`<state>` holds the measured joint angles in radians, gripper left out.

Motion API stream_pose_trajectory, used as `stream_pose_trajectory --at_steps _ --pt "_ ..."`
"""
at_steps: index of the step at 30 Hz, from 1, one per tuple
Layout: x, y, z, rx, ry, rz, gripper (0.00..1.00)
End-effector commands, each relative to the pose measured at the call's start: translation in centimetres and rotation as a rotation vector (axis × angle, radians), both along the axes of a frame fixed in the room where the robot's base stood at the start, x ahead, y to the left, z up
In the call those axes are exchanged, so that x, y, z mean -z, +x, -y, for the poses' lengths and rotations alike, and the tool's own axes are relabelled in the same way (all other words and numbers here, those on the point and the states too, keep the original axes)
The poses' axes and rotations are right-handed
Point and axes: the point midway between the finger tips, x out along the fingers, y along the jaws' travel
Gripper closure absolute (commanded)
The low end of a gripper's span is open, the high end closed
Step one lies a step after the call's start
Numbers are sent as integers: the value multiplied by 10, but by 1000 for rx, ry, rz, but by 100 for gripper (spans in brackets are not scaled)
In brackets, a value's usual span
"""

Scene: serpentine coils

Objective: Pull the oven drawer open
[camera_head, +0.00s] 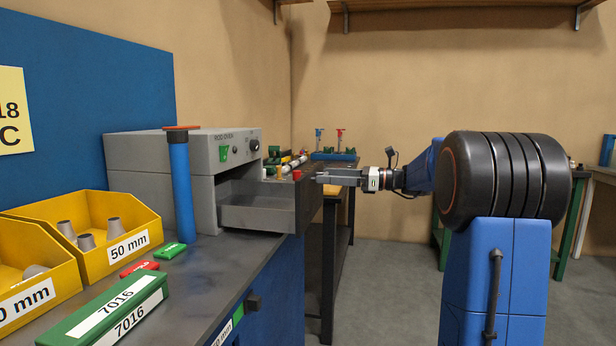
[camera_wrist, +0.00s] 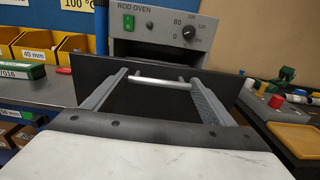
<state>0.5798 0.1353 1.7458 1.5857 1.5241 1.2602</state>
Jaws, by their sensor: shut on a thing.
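The grey rod oven (camera_head: 232,160) stands on the bench at the left in the head view; its dial and green switch show in the wrist view (camera_wrist: 160,25). Its drawer (camera_head: 255,216) is slid out toward the right, and its open tray shows. The drawer's dark front panel (camera_wrist: 228,88) spans the wrist view. A pale bar handle (camera_wrist: 158,83) crosses in front of that panel. My gripper (camera_head: 322,178) is at the drawer front and shut on the handle, with its two fingers (camera_wrist: 160,78) reaching to it. The exact finger contact is small in the head view.
Yellow bins (camera_head: 95,225), a blue tube (camera_head: 181,190) and a green 7016 box (camera_head: 120,312) are on the bench left of the drawer. Another bench with small parts (camera_head: 335,155) stands behind the drawer. Open floor (camera_head: 385,290) lies below my arm.

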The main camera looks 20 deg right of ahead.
Motion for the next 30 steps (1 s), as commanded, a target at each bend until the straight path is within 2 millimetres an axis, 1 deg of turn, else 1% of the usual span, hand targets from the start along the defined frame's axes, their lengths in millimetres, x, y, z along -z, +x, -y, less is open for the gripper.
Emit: stream_pose_trajectory --at_steps 1,3,7,11,20,21,23,30 --pt "0 -5 8 3 0 0 62" --pt "0 -10 15 2 0 0 62" --pt "0 -16 22 1 0 0 62" --pt "0 -19 26 0 0 0 62" --pt "0 -19 26 0 0 0 62" --pt "0 -19 26 0 0 0 17" --pt "0 -19 26 0 0 0 3" --pt "0 -18 26 0 0 0 3"
